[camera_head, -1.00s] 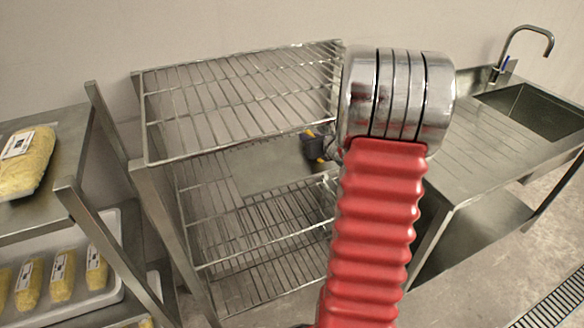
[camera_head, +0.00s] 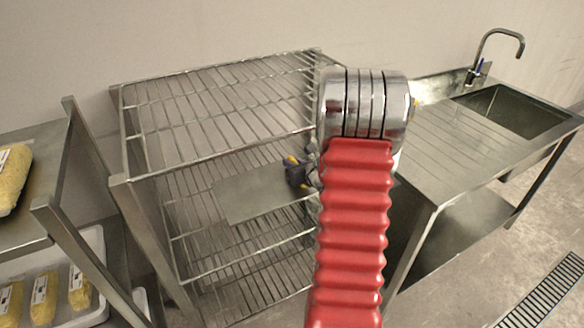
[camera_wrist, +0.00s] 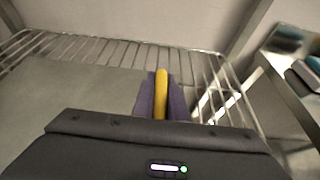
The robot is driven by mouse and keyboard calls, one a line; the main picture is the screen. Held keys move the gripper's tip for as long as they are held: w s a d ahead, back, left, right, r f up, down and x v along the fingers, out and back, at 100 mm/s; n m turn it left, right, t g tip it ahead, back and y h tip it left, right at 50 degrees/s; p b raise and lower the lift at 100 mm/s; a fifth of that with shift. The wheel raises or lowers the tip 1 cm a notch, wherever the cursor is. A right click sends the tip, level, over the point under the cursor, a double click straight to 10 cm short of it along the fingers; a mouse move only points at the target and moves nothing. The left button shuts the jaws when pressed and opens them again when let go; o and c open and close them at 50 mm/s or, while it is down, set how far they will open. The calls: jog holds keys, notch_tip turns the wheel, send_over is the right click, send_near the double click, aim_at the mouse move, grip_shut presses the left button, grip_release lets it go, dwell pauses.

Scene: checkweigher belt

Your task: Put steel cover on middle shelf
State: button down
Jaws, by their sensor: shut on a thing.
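The steel cover (camera_head: 245,194) is a flat grey plate. My gripper (camera_head: 297,172), dark with yellow parts, is shut at the cover's right end. My arm hides part of this area. In the wrist view the purple-and-yellow fingers (camera_wrist: 161,97) point toward the back wires, and the cover (camera_wrist: 75,92) spreads out to the left. The grip point is hidden, and I cannot tell whether the cover touches the middle shelf.
Rack posts (camera_head: 150,250) stand close at the left. A steel sink bench (camera_head: 455,150) is at the right. A table (camera_head: 45,165) with yellow packs (camera_head: 12,180) stands at the far left, with a white tray (camera_head: 95,250) below. A floor drain (camera_head: 548,290) lies at lower right.

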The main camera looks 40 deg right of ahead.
jog(key=shift+f, duration=0.95)
jog(key=c, duration=1.8)
grip_release()
jog(key=shift+f, duration=0.1)
jog(key=shift+o, duration=0.2)
notch_tip(320, 180, up, 5)
send_over(308, 190)
jog(key=shift+f, duration=0.1)
